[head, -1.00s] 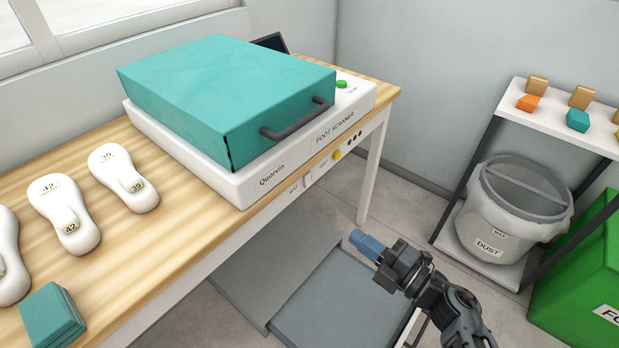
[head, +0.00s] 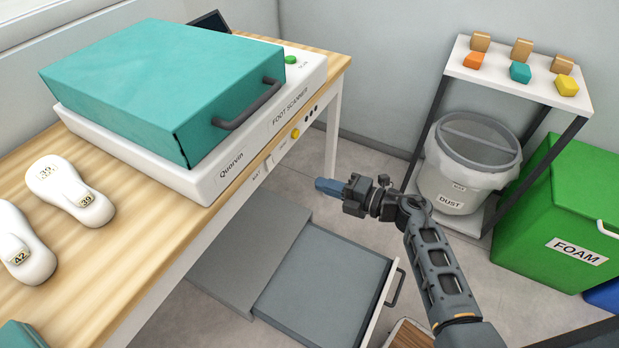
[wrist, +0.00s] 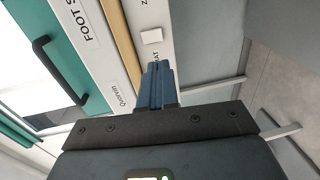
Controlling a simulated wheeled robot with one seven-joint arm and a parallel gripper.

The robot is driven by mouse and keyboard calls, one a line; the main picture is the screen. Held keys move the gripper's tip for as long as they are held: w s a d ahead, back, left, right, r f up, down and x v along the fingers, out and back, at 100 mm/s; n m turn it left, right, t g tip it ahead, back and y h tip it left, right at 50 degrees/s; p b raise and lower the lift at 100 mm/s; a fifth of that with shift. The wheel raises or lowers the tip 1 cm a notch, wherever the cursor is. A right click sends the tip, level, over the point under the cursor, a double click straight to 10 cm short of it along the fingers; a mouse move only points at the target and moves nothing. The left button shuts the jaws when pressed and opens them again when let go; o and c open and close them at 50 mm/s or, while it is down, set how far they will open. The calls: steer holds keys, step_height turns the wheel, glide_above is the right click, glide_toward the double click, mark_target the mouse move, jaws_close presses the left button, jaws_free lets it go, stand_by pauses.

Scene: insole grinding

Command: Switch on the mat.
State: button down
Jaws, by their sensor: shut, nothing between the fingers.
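A small white switch (head: 270,162) sits on the front panel under the foot scanner, beside the label MAT (head: 257,173). In the wrist view the white switch (wrist: 151,36) shows just beyond my fingertips, with its label partly hidden behind them. Which way the switch is set cannot be told. My gripper (head: 318,184) has its blue fingers shut and empty, pointing at the panel from the right. It also shows in the wrist view (wrist: 159,66). The fingers appear apart from the switch. A flat grey surface (head: 255,240) lies low beside the table; I cannot tell whether it is the mat.
The foot scanner (head: 310,85) with a teal lid (head: 150,85) stands on the wooden table (head: 140,230). A pulled-out grey drawer (head: 325,290) is below my arm. A dust bin (head: 465,165) and green foam bin (head: 565,215) stand right.

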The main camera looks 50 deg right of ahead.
mark_target(272, 168)
steer(key=x, duration=1.2)
steer(key=shift+w+b, duration=0.35)
steer(key=shift+b, duration=0.05)
steer(key=shift+a+f, duration=0.1)
steer(key=shift+w+b, duration=0.2)
steer(key=shift+b, duration=0.45)
steer(key=shift+s, duration=0.1)
